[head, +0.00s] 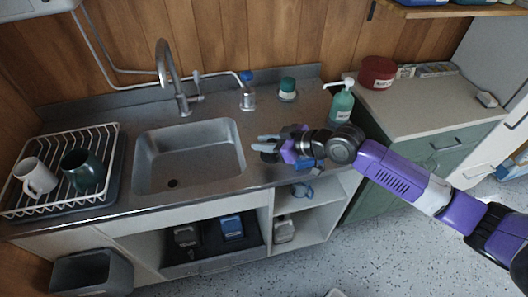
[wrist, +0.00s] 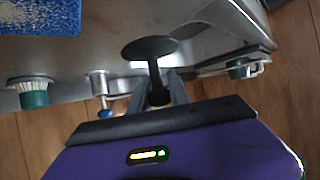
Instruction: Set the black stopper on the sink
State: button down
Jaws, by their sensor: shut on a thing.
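My gripper (head: 264,144) is shut on the black stopper, above the metal counter just right of the sink basin. In the wrist view, the black stopper (wrist: 149,47) shows as a round disc with a short stem between the fingertips (wrist: 158,88). In the head view it is mostly hidden at the fingers. The sink (head: 212,152) is an empty grey metal basin left of my gripper, with a dark drain hole (head: 172,183) in its floor near the front left.
A tall tap (head: 165,70) stands behind the sink. A small blue-topped tap (head: 248,95), a green-handled brush (head: 288,90) and a soap bottle (head: 341,105) stand behind my gripper. A blue sponge (wrist: 40,16) lies close by. A dish rack (head: 100,135) with two mugs stands left.

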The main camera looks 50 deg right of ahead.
jog(key=shift+f, duration=2.25)
jog(key=shift+f, duration=0.1)
jog(key=c, duration=1.2)
grip_release()
jog(key=shift+c, duration=0.2)
